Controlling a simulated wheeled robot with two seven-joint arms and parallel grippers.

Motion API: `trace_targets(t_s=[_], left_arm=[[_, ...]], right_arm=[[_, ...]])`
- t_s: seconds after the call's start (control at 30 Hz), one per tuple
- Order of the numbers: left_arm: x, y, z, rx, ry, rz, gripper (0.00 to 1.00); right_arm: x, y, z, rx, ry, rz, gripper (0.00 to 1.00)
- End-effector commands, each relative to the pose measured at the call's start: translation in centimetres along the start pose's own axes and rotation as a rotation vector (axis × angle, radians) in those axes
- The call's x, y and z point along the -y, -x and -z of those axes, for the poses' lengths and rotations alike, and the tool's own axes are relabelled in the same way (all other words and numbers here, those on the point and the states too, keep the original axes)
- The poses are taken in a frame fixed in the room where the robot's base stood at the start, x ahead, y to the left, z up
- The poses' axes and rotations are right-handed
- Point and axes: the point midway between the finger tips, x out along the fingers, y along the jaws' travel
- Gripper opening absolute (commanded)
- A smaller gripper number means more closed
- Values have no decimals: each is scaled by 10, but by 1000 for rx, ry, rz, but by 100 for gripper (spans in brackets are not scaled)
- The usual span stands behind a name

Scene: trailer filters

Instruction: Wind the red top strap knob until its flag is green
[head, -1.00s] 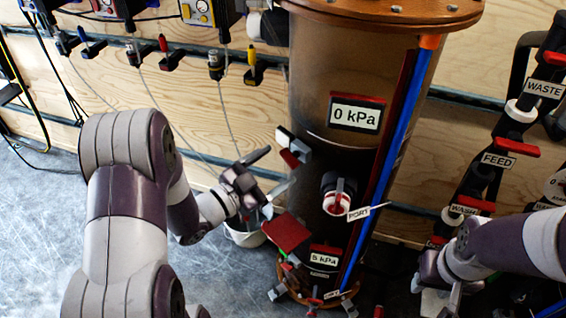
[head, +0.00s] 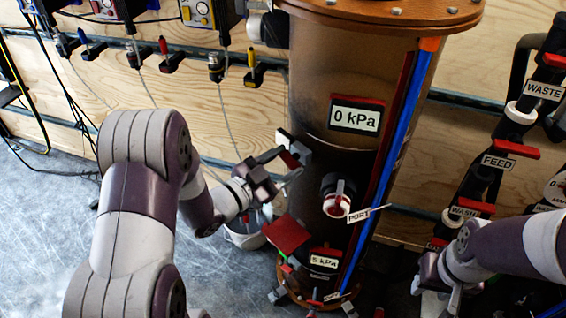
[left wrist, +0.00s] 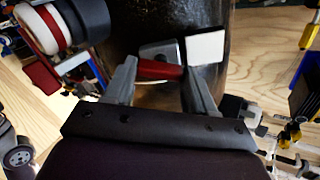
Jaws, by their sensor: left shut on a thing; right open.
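The red top strap knob (left wrist: 155,70) lies between the two fingers of my left gripper (left wrist: 158,85) in the left wrist view. It also shows as a small red piece (head: 289,160) at the left side of the column in the head view. My left gripper (head: 281,170) is shut on the knob. A grey bracket with a white plate (left wrist: 205,48) sits just beyond the knob; I cannot tell a green flag there. My right gripper (head: 436,298) is open and empty at the lower right.
The tall dark column (head: 310,100) carries a 0 kPa display (head: 356,116), a port valve (head: 338,198) and a lower red plate (head: 286,234). A white bucket (head: 243,234) stands behind my left wrist. Labelled pipes with red handles (head: 511,148) stand at right.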

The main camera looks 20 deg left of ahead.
Motion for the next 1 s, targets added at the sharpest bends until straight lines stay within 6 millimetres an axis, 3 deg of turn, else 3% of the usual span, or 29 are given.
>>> trace_targets(t_s=[0.6,1.0], left_arm=[[2,0,2,2,375,-1,25],[1,0,-1,2,494,-1,25]], right_arm=[[0,31,4,0,0,0,43],[0,38,4,0,0,0,43]])
